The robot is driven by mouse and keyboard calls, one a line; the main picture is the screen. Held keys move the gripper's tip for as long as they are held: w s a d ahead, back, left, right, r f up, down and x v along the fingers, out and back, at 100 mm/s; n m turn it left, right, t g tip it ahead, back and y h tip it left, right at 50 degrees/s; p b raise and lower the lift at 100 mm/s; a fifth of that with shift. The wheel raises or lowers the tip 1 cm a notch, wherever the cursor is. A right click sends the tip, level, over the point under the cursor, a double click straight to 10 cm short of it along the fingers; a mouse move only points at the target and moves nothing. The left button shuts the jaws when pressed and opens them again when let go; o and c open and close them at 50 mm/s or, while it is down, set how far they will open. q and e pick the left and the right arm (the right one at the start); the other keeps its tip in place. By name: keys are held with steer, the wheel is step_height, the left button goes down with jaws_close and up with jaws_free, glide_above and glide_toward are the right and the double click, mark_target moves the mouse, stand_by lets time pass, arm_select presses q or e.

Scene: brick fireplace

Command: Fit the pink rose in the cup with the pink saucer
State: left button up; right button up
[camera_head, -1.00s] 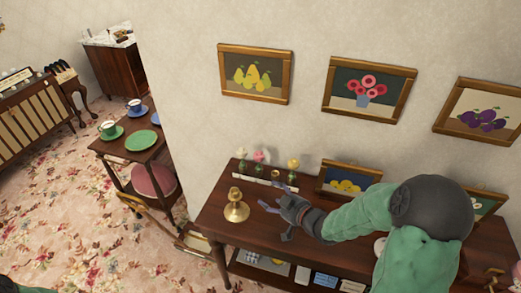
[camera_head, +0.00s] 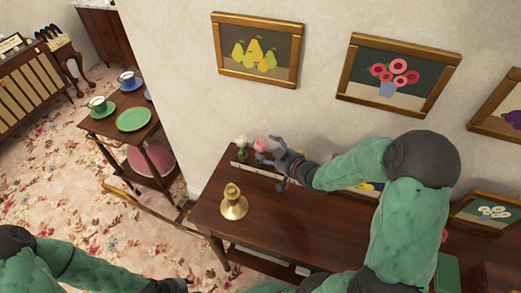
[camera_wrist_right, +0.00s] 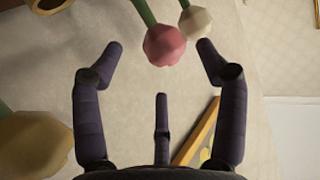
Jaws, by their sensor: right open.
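The pink rose (camera_head: 260,145) stands at the back left of the dark wooden sideboard, beside a white flower (camera_head: 242,141). My right gripper (camera_head: 268,155) is open and empty, right at the rose. In the right wrist view the rose head (camera_wrist_right: 165,46) lies between the open fingertips, apart from them, with the white flower (camera_wrist_right: 196,22) just beyond. Its stem runs up out of the picture. A cup with a pink saucer does not show. My left arm enters at the lower left; its gripper (camera_head: 185,284) is barely visible at the bottom edge.
A blurred yellow flower (camera_wrist_right: 35,142) is left of the fingers.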

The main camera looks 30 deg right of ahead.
mark_target(264, 147)
steer(key=x, duration=0.1)
steer(key=b+x, duration=0.1)
steer(key=x, duration=0.2)
steer(key=shift+w+a+r+b, duration=0.1)
steer(key=shift+w+a+b, duration=0.25)
steer(key=shift+w+b, duration=0.05)
steer(key=shift+w, duration=0.3)
steer(key=c, duration=1.3)
